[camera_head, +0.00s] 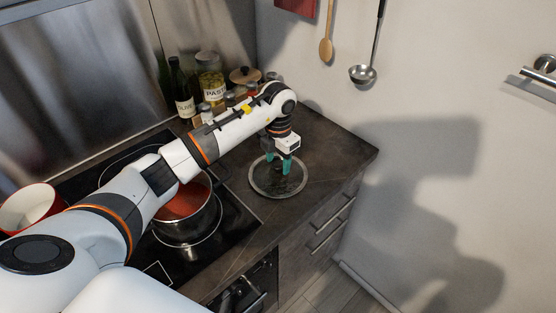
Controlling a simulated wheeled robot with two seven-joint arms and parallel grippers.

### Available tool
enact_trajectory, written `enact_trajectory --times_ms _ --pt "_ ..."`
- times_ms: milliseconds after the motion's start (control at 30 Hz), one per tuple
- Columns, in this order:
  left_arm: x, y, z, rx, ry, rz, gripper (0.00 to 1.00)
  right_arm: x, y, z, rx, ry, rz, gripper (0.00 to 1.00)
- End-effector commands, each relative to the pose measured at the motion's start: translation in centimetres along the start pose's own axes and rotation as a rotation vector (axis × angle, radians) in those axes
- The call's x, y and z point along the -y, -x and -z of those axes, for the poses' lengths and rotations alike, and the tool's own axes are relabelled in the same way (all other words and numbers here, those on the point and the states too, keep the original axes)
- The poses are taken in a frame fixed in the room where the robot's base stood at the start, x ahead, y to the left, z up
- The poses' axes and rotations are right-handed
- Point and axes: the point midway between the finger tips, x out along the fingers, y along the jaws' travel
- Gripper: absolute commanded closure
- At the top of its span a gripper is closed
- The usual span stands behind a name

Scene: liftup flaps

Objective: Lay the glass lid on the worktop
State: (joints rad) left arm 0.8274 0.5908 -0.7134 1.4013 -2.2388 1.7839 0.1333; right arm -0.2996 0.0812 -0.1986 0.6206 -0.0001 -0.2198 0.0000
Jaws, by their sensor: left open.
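The round glass lid (264,187) with a metal rim lies flat on the dark worktop (325,149), to the right of the hob. My left gripper (279,172) points down over the middle of the lid. Its teal fingers are apart, one on each side of the lid's centre. The lid's knob is hard to make out between the fingers. A steel pot (201,217) with red sauce stands on the hob without a lid, partly behind my left arm. My right gripper is out of view.
A white and red pot (27,207) stands on the hob (224,249) at the left. Bottles, a pasta jar (210,75) and small jars stand at the back wall. A wooden spoon (326,45) and a ladle (365,72) hang on the wall. The worktop right of the lid is clear.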

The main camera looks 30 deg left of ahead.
Motion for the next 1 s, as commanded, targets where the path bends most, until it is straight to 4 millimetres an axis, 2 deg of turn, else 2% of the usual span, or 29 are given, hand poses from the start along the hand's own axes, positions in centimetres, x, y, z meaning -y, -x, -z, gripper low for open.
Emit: enact_trajectory --times_ms 500,700,1000 --pt "0.1 9.9 0.1 -0.005 0.0 0.004 0.49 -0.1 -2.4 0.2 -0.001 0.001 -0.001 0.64" --pt "0.0 11.4 0.0 -0.002 0.0 0.001 0.49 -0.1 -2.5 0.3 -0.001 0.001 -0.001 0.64" --pt "0.0 11.6 0.0 -0.001 0.0 0.001 0.49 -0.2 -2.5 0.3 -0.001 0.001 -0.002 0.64"
